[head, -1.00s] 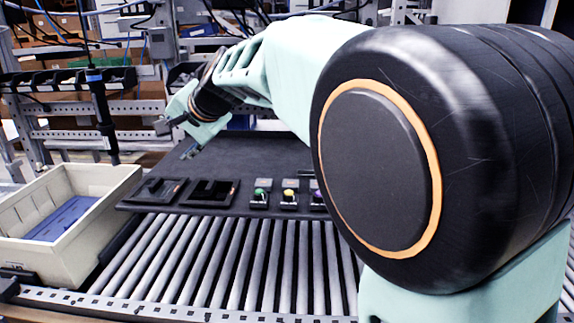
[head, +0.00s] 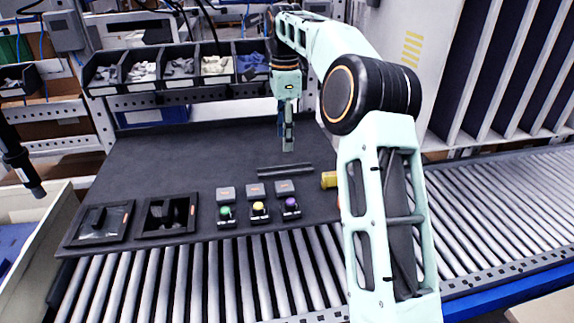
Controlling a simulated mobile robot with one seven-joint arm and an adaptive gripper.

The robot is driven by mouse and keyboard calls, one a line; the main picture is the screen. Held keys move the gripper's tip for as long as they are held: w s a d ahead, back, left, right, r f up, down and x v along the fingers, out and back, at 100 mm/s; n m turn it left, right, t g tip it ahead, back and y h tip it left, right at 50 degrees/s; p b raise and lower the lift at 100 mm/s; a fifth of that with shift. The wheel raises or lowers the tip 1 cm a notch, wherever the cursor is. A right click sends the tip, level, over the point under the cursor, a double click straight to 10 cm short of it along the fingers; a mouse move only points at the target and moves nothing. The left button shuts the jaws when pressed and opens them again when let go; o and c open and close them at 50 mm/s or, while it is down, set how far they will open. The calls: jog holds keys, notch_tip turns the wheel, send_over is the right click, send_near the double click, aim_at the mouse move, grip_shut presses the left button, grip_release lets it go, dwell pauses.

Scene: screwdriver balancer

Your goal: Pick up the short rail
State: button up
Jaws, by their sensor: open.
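Dark slim rail pieces (head: 285,170) lie close together on the dark work surface, behind the row of small button blocks. They are small and nearly the colour of the surface, and I cannot tell which one is the short rail. My gripper (head: 288,145) points down just behind and above the rail pieces. It is open, seen nearly edge-on, and looks empty.
Button blocks with green, yellow (head: 258,208) and purple knobs stand at the front edge. Two black trays (head: 167,215) sit to their left, and a yellow item (head: 329,180) is on the right. Bins (head: 181,66) line the back. A roller conveyor (head: 200,280) runs in front.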

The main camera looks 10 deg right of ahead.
send_over(286, 168)
jog(key=f, duration=0.4)
jog(key=shift+s+a, duration=0.2)
jog(key=shift+s, duration=0.15)
jog(key=shift+w+d+f, duration=0.1)
jog(key=shift+f, duration=1.35)
jog(key=shift+w+d+f, duration=0.1)
jog(key=shift+f, duration=1.3)
grip_shut()
jog(key=shift+r, duration=0.1)
